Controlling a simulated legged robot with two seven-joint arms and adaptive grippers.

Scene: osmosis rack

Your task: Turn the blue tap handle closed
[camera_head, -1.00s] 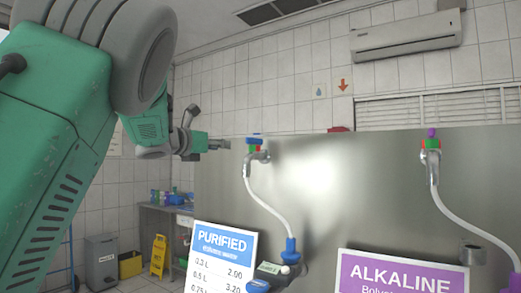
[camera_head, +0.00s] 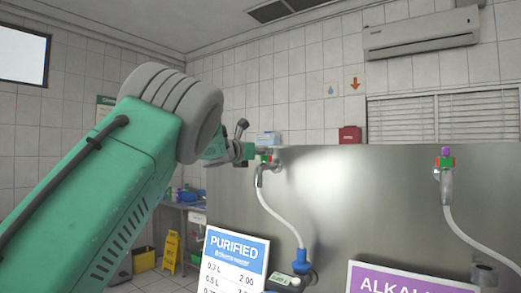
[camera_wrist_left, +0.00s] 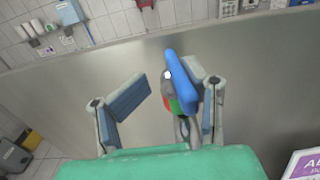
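The purified-water tap (camera_head: 262,176) stands on the metal panel above the blue PURIFIED sign, with a white hose hanging from it. Its blue handle (camera_wrist_left: 181,82) shows clearly in the left wrist view as a long bar over a red and green collar. In the head view the gripper and tap crowd together, and the handle is hard to make out. My left gripper (camera_head: 252,154) is at the tap. In the left wrist view (camera_wrist_left: 168,85) its fingers are spread, with the handle between them, close beside the right finger; contact is unclear. My right gripper is out of view.
A second tap (camera_head: 445,178) with a purple handle is on the right of the metal panel (camera_head: 350,205), above the purple ALKALINE sign (camera_head: 405,278). A blue hose fitting (camera_head: 301,260) is below the first tap. A yellow floor sign (camera_head: 171,252) stands at left.

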